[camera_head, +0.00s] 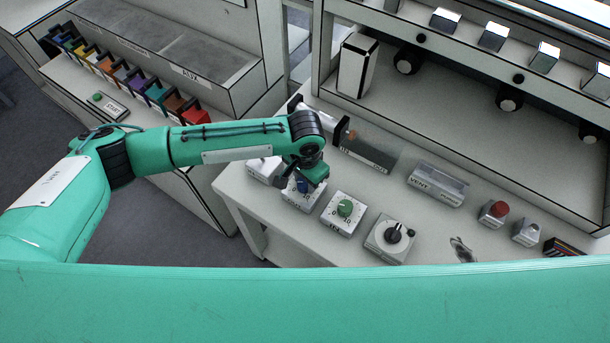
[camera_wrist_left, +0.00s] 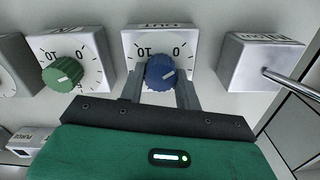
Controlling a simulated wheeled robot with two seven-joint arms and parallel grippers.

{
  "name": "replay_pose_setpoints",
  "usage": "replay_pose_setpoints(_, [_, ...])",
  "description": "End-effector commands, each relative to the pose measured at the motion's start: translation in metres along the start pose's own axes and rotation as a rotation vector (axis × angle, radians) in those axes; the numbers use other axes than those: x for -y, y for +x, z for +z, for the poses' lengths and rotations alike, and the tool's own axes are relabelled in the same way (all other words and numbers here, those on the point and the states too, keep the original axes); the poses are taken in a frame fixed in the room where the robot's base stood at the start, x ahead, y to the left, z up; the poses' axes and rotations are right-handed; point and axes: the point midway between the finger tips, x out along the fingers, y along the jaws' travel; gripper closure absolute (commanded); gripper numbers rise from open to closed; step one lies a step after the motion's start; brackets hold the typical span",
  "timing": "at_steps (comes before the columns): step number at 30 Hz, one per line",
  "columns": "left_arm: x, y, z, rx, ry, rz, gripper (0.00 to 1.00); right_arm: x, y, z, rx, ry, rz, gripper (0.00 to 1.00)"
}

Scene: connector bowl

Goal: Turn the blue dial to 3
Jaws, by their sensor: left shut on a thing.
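The blue dial (camera_wrist_left: 161,72) sits on a white box (camera_wrist_left: 191,42) with a printed scale; 0 and 10 can be read above the dial in the left wrist view. A short white mark shows on the dial's face, but I cannot tell which number it points to. My left gripper (camera_wrist_left: 160,88) has one finger on each side of the dial and is shut on it. In the head view the blue dial (camera_head: 303,186) is partly hidden under my left gripper (camera_head: 305,182). My right gripper is not in view.
A green dial (camera_head: 345,208) on a similar box stands to the right. Beyond it are a black rotary knob (camera_head: 393,233) and a red button (camera_head: 498,209). A box with a metal lever (camera_wrist_left: 262,62) stands close on the other side. A shelf rises behind.

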Motion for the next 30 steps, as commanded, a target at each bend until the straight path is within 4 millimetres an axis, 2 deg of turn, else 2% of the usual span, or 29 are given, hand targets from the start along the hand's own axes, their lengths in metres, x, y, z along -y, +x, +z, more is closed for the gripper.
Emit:
replay_pose_setpoints(3, [-0.001,-0.004,0.0,0.002,0.1,0.002,0.89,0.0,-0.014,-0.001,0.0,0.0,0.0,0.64])
replay_pose_setpoints(12, [-0.001,-0.004,0.0,0.0,0.385,0.001,0.89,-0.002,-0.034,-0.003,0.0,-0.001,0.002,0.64])
replay_pose_setpoints(30, [-0.003,-0.003,0.001,-0.001,0.939,-0.001,0.89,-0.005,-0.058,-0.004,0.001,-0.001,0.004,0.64])
